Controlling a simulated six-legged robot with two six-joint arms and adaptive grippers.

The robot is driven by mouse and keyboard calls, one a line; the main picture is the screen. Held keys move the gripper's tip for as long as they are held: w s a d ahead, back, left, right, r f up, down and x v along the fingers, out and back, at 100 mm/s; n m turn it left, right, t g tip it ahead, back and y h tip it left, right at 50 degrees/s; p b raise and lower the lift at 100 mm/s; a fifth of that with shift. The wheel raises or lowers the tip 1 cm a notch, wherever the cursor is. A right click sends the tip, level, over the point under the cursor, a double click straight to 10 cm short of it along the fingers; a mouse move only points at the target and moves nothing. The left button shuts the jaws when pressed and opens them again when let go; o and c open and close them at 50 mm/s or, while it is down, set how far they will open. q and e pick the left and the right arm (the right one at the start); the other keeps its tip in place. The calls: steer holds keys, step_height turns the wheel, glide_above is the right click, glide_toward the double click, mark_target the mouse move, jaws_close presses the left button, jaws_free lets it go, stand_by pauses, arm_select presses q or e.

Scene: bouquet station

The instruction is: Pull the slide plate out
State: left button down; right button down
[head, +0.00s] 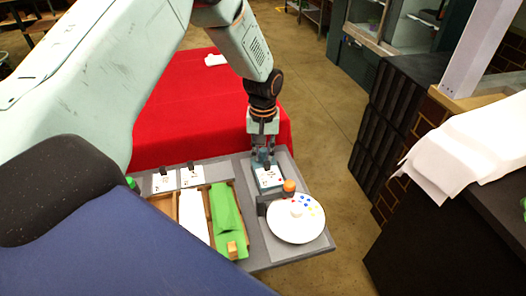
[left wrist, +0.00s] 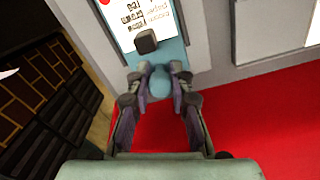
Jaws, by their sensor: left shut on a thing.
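The slide plate (head: 268,187) is blue-grey with a white printed label, at the far edge of the grey board (head: 262,257) in the head view. In the left wrist view the blue slide plate (left wrist: 172,54) shows its label, a dark knob (left wrist: 146,41) and a rounded tab (left wrist: 160,86). My left gripper (head: 264,156) points down at the plate's far end. In the left wrist view my left gripper (left wrist: 160,74) has its fingers on both sides of the tab and is shut on it. My right gripper is in neither view.
A white round dish (head: 292,232) with coloured dots stands near the plate, with an orange knob (head: 290,185) beside it. A green piece (head: 226,212) and two label cards (head: 191,178) lie left. Red cloth (head: 205,105) lies behind the board. A dark counter (head: 440,228) stands right.

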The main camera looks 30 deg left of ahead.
arm_select(q)
steer(key=shift+d, duration=0.1)
steer(key=c, duration=1.2)
jaws_free()
steer(key=shift+s, duration=0.1)
step_height(320, 180, up, 12)
steer(key=shift+r, duration=0.1)
